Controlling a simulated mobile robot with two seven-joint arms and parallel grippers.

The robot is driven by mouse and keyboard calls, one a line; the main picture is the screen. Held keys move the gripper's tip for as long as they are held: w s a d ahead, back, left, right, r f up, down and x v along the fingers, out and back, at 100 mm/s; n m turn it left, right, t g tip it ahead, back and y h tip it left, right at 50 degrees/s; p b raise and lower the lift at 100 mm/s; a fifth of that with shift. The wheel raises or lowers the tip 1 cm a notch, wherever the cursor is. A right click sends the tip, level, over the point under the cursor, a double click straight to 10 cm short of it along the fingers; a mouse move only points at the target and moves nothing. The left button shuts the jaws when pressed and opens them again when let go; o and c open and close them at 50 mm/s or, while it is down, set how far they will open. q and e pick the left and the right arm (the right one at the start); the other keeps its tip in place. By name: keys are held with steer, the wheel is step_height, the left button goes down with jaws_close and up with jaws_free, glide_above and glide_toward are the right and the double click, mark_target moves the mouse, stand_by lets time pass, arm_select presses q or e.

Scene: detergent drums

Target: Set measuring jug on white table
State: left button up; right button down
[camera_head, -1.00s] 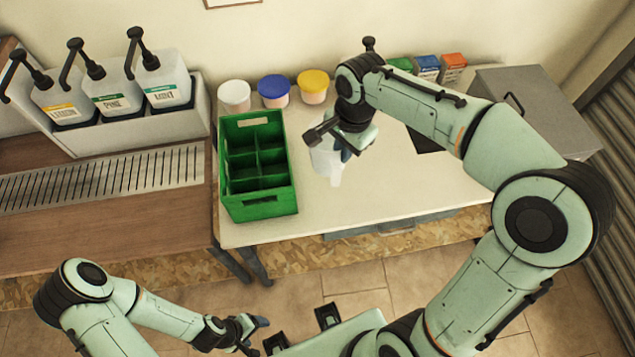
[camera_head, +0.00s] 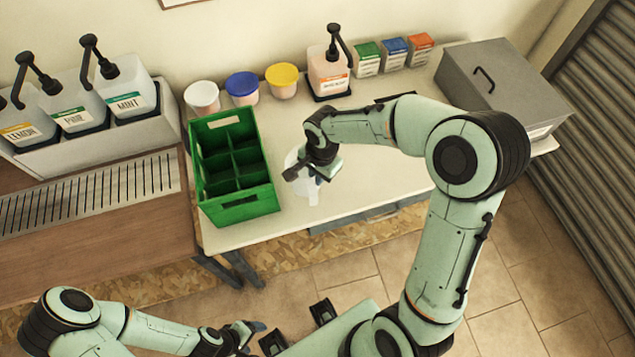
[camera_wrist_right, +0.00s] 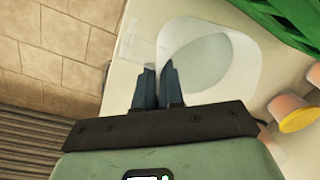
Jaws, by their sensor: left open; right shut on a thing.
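The translucent measuring jug (camera_head: 292,160) is over the white table (camera_head: 385,175), right of the green crate, and mostly hidden behind my right gripper in the head view. My right gripper (camera_head: 308,176) is shut on it. In the right wrist view the fingers of that gripper (camera_wrist_right: 157,84) close on one side of the jug (camera_wrist_right: 212,62), whose open top faces the camera. I cannot tell whether its base touches the tabletop. My left gripper (camera_head: 254,334) is open and empty, low in front of the table.
A green divided crate (camera_head: 234,170) stands left of the jug. Tubs with white (camera_head: 202,95), blue (camera_head: 242,84) and yellow (camera_head: 282,76) lids, a pump bottle (camera_head: 329,72), small boxes (camera_head: 395,53) and a grey metal box (camera_head: 500,85) line the back. The table's front middle is clear.

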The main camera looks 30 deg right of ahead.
steer(key=shift+f, duration=2.1)
steer(key=shift+f+b, duration=0.15)
steer(key=shift+b, duration=0.15)
steer(key=c, duration=1.2)
jaws_free()
steer(key=shift+c, duration=0.2)
step_height(320, 180, up, 12)
steer(key=p, duration=0.1)
steer(key=shift+s+d, duration=0.2)
steer(key=shift+s, duration=0.25)
